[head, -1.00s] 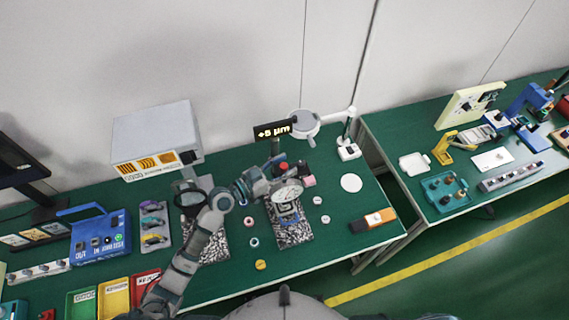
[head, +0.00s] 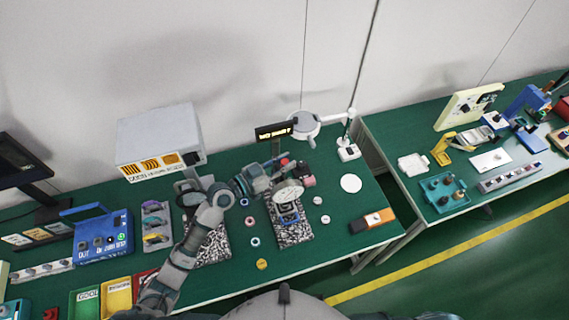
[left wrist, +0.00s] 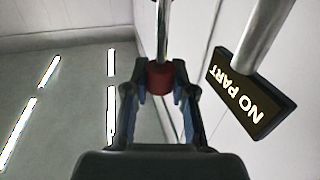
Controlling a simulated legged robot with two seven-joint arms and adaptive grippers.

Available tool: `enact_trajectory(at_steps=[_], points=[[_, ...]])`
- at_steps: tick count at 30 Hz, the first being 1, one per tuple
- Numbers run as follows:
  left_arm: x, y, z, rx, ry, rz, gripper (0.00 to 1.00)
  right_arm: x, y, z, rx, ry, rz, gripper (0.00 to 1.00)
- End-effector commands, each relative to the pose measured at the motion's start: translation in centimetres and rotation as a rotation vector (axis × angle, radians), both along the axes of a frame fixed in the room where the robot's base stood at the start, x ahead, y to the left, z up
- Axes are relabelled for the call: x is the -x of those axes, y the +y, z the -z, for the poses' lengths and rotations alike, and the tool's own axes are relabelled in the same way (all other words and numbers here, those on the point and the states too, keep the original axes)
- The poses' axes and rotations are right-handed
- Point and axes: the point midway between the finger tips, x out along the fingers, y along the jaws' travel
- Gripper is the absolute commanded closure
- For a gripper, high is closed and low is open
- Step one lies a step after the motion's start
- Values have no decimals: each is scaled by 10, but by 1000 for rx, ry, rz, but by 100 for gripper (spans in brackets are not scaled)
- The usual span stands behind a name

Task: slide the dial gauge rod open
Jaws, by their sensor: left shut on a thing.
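The dial gauge (head: 288,191) has a round white face and stands over a granite block (head: 292,234) on the green bench. A thin upright metal rod (left wrist: 163,30) with a red collar (left wrist: 159,77) shows in the left wrist view. My left gripper (left wrist: 160,88) is shut around the red collar. In the head view my left gripper (head: 279,166) is just above and behind the gauge face, and partly hidden by its own arm. My right gripper is out of view.
A black display (left wrist: 252,92) reading "NO PART" hangs on a post close to my left gripper. A round magnifier lamp (head: 305,124) stands behind. A second granite block (head: 211,244) is left.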

Motion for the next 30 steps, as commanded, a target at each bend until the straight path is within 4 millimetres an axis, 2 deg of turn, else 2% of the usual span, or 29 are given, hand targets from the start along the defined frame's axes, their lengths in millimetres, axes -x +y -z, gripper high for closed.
enact_trajectory(at_steps=[1,5,6,9,20,23,30], points=[[-2,1,-6,9,-10,-5,100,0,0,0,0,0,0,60],[-2,1,-7,12,-13,-6,100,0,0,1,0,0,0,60],[-2,1,-7,12,-14,-6,73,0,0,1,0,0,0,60],[-2,1,-7,12,-13,-5,49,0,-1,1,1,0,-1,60],[2,4,-4,8,-9,-3,49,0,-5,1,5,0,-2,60],[8,15,-2,5,-8,-4,49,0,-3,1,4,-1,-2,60],[37,60,-2,3,-6,-5,49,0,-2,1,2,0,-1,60]])
